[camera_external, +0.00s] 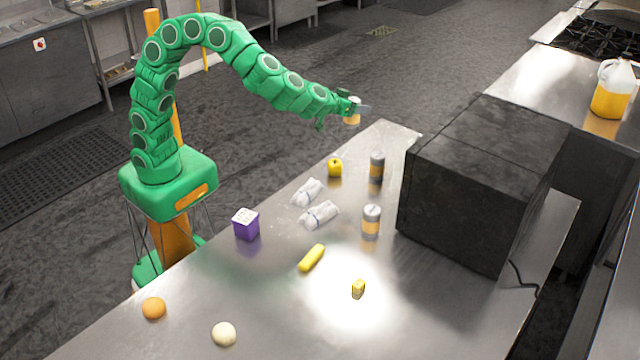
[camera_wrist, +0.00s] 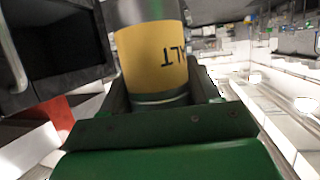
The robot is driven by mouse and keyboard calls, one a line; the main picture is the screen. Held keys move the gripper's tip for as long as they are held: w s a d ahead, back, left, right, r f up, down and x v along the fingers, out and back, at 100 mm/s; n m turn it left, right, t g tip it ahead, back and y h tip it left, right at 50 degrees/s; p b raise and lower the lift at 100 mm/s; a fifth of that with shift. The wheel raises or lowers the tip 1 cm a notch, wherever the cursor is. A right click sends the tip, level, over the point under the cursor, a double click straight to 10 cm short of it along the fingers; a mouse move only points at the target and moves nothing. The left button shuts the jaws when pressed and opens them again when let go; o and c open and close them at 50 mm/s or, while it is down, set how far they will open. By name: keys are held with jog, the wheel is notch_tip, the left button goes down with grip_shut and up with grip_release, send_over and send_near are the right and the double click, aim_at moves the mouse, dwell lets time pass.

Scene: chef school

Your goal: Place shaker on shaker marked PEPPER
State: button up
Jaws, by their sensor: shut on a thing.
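My gripper (camera_external: 352,106) is shut on a shaker (camera_external: 352,116), in the air beyond the table's far end. In the wrist view the held shaker (camera_wrist: 153,52) sits between the jaws (camera_wrist: 163,92); its yellow band shows letters like "ALT", upside down in the picture. Two shakers stand upright on the table, below and right of my gripper in the external view. One is dark-topped (camera_external: 377,167) with an orange-brown band, near the far end. The other is grey-topped (camera_external: 371,220) with a yellow-orange band, nearer. Their lettering is too small to read.
A big black box-like appliance (camera_external: 470,190) stands close right of the shakers. A yellow apple (camera_external: 335,168), two crumpled clear-white packets (camera_external: 319,215), a purple carton (camera_external: 246,224) and several small foods lie on the steel table (camera_external: 190,290). A jug (camera_external: 612,92) stands on the right-hand counter.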

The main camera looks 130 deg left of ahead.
jog(key=shift+w+a+f, duration=0.95)
jog(key=shift+w+f, duration=0.35)
jog(key=shift+f, duration=0.1)
jog(key=shift+w+a+f, duration=0.9)
jog(key=shift+w+f, duration=0.4)
jog(key=shift+f, duration=0.05)
jog(key=shift+w+a+f, duration=0.95)
jog(key=shift+w+f, duration=0.35)
jog(key=shift+f, duration=1.45)
jog(key=shift+f, duration=0.1)
jog(key=o, duration=1.2)
jog(key=shift+c, duration=0.2)
jog(key=shift+d+r, duration=0.2)
jog(key=shift+d, duration=0.05)
jog(key=v, duration=1.1)
jog(key=shift+d, duration=0.25)
